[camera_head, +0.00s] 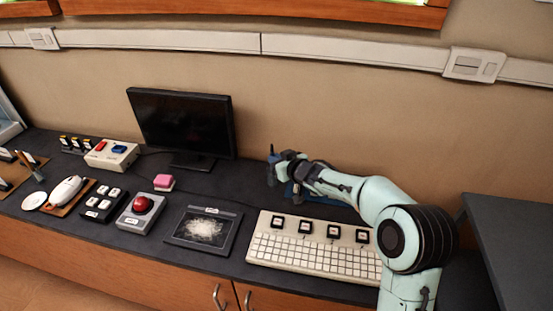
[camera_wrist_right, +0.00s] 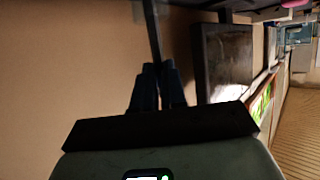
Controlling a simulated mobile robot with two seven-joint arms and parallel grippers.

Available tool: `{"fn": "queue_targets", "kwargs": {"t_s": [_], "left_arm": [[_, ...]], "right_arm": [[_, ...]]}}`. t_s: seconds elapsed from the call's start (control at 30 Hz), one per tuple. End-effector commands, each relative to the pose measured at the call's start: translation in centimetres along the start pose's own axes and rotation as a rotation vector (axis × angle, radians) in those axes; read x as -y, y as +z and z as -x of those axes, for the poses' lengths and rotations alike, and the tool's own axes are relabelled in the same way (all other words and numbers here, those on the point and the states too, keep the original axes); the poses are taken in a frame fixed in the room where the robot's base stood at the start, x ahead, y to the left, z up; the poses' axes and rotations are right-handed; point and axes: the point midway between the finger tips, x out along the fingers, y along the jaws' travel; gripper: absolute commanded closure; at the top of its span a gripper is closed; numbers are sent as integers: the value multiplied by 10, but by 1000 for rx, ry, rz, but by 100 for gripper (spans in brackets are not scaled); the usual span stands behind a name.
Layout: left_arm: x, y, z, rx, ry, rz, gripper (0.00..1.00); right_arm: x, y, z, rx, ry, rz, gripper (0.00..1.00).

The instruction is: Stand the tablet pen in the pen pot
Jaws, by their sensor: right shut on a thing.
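My right gripper (camera_head: 277,166) is above the back of the counter, right of the monitor, with its arm coming in from the right. It is shut on a slim dark stick, the tablet pen (camera_wrist_right: 152,38), which sticks out beyond the fingertips (camera_wrist_right: 158,84) in the wrist view. The pen's far end reaches a pale grey shape at the top of that view, which I cannot identify; whether they touch is unclear. I cannot make out the pen pot for certain. A drawing tablet (camera_head: 178,233) lies at the counter's front. My left gripper is not in view.
A keyboard (camera_head: 310,256) lies right of the tablet, and a blue flat thing (camera_head: 296,194) is partly under my right arm. The monitor (camera_head: 182,121) stands behind; a red button box (camera_head: 131,222) and pink block (camera_head: 163,182) are left. Bare counter (camera_head: 235,184) lies between.

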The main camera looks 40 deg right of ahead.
Motion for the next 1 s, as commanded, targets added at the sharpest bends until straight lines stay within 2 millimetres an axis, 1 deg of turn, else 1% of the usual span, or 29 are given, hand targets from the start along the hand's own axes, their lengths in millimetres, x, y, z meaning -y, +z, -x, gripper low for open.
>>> {"fn": "queue_targets", "kwargs": {"t_s": [0.03, 0.13, 0.43, 0.47, 0.5, 0.53, 0.87, 0.97, 1.0], "left_arm": [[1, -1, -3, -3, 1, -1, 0], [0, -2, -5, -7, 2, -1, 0], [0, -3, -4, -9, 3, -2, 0], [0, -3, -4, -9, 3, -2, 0], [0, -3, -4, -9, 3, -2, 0], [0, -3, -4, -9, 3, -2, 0], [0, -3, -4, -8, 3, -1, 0], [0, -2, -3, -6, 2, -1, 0], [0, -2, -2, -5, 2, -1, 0]], "right_arm": [[0, 5, -2, 1, 0, 0, 100], [0, 7, -3, 0, 0, 1, 100], [0, 8, -3, 0, 0, 1, 100], [0, 8, -3, 0, 0, 1, 82], [0, 7, -3, 0, 0, 1, 69], [0, 8, -3, 0, 0, 1, 60], [0, 7, -1, 1, 1, 1, 59], [-1, 6, 8, 0, 2, 2, 59], [-1, 6, 13, 0, 2, 2, 59]]}}
